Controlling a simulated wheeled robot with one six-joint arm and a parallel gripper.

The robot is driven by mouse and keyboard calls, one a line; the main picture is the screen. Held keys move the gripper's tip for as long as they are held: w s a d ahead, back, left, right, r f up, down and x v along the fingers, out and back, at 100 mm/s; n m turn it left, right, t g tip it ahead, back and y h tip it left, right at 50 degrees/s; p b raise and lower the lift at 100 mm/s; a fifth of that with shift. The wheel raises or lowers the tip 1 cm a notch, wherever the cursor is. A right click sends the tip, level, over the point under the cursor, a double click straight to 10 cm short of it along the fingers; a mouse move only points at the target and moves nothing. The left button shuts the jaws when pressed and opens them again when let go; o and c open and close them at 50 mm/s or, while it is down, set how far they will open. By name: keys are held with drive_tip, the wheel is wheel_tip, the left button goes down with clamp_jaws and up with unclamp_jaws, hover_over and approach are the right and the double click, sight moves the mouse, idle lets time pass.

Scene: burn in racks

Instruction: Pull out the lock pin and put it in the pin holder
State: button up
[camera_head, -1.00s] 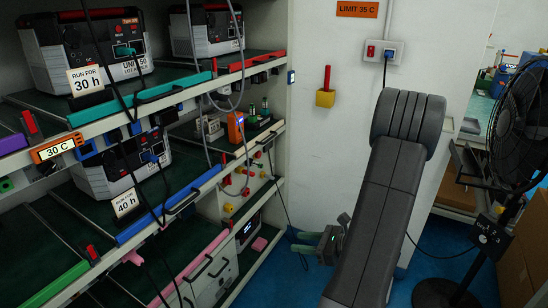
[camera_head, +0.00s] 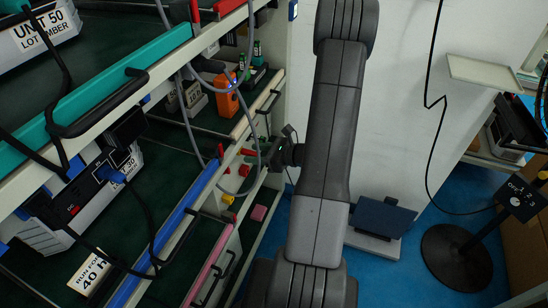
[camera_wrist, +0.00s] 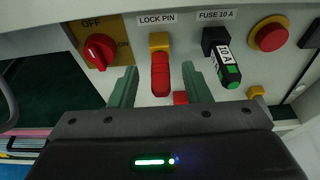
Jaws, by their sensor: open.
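The lock pin (camera_wrist: 160,76) has a red ribbed grip and sits in a yellow socket (camera_wrist: 159,42) under the LOCK PIN label in the wrist view. My gripper (camera_wrist: 159,70) is open, with one green finger on each side of the pin's grip. A gap shows on both sides, so the fingers are apart from the pin. In the head view my gripper (camera_head: 272,163) is at the rack's front right edge, partly hidden by my arm. I cannot make out the pin holder in the current views.
A red OFF/ON knob (camera_wrist: 99,51) is left of the pin. A black fuse holder (camera_wrist: 222,60) marked 10 A is close to the right finger, with a red button (camera_wrist: 269,36) beyond. Grey cables (camera_head: 190,110) hang before the shelves. A fan base (camera_head: 456,255) stands right.

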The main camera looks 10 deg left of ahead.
sight(246, 152)
drive_tip(key=shift+x, duration=1.1)
clamp_jaws()
